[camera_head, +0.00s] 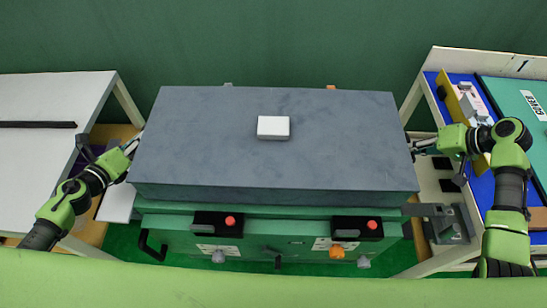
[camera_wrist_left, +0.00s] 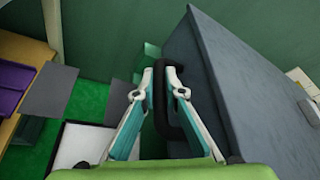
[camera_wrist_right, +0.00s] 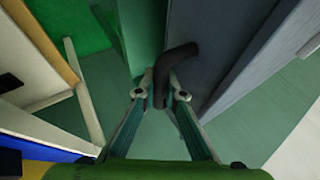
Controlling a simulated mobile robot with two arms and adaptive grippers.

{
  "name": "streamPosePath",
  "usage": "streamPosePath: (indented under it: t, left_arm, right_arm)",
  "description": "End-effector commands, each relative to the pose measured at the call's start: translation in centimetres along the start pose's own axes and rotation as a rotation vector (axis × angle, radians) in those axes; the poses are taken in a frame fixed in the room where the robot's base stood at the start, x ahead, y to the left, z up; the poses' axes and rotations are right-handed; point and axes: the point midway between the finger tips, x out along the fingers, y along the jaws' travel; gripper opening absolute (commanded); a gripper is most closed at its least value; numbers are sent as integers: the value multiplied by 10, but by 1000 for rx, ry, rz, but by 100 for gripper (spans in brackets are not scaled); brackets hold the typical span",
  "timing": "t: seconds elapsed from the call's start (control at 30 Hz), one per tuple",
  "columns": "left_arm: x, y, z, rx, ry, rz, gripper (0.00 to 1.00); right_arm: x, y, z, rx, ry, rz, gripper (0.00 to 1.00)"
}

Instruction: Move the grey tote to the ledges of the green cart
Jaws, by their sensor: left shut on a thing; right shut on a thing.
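The grey tote (camera_head: 330,150) is a wide, flat-topped box in the middle of the head view, level, with a small white block (camera_head: 273,127) on top. The green cart (camera_head: 270,238) shows beneath its front edge; its ledges are hidden, and I cannot tell whether the tote touches them. My left gripper (camera_head: 131,148) is shut on the tote's black left handle (camera_wrist_left: 162,85) at its left side. My right gripper (camera_head: 416,146) is shut on the black right handle (camera_wrist_right: 172,68) at the other side.
A white-topped table (camera_head: 40,100) stands at left. A blue-topped bench (camera_head: 478,185) with a yellow-edged fixture (camera_head: 452,97) and a green panel (camera_head: 520,100) stands at right, close to my right arm. The cart's front carries red buttons (camera_head: 230,221). A green wall (camera_head: 270,40) is behind.

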Motion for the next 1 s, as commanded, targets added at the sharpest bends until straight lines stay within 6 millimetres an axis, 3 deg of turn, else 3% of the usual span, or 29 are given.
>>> streamPosePath:
  t: [0.23, 0.3, 0.33, 0.73, 1.0]
  left_arm:
    - [4, 8, -6, 2, -9, 3, 0]
    - [3, 8, -6, 1, -4, 4, 26]
    - [3, 8, -7, 1, -3, 4, 27]
    - [1, 6, -8, 0, 0, 1, 27]
    - [-22, 7, -9, 0, 2, 3, 27]
  right_arm:
    - [8, 8, 2, 0, 6, 3, 0]
    - [7, 8, 3, 1, 2, 5, 25]
    - [7, 8, 3, 1, 2, 4, 26]
    - [8, 6, 3, 0, 0, 0, 26]
    - [9, 5, 4, 0, -1, -1, 26]
